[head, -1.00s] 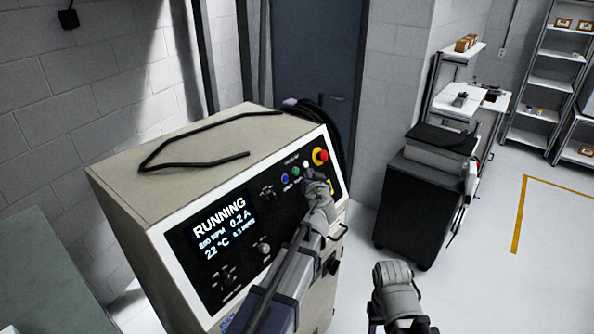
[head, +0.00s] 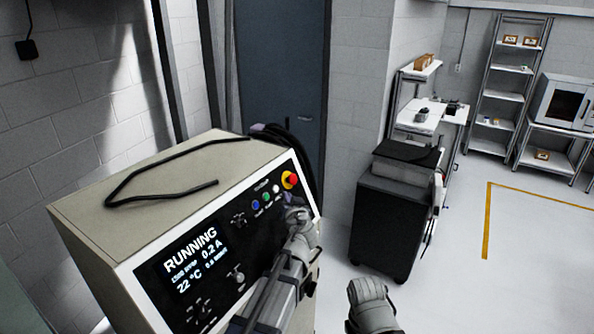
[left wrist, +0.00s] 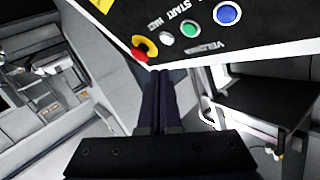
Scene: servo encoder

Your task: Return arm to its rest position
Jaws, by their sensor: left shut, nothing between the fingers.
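My left arm reaches up from the bottom of the head view across the front of a beige machine (head: 85,228). My left gripper (head: 291,203) is small and partly blurred against the black panel, just below the buttons. In the left wrist view its two dark fingers (left wrist: 160,74) are together with nothing between them. Their tips appear close to the panel's white edge, near the red stop button (left wrist: 143,47); I cannot tell the gap. A grey part of my right arm shows at the bottom of the head view, but its fingers do not show.
The screen (head: 193,257) reads RUNNING. Blue, green and white buttons sit beside the red one. A black cable (head: 160,177) lies on the machine top. A dark cabinet (head: 388,225) stands to the right. Open floor with a yellow line (head: 487,220) lies beyond it.

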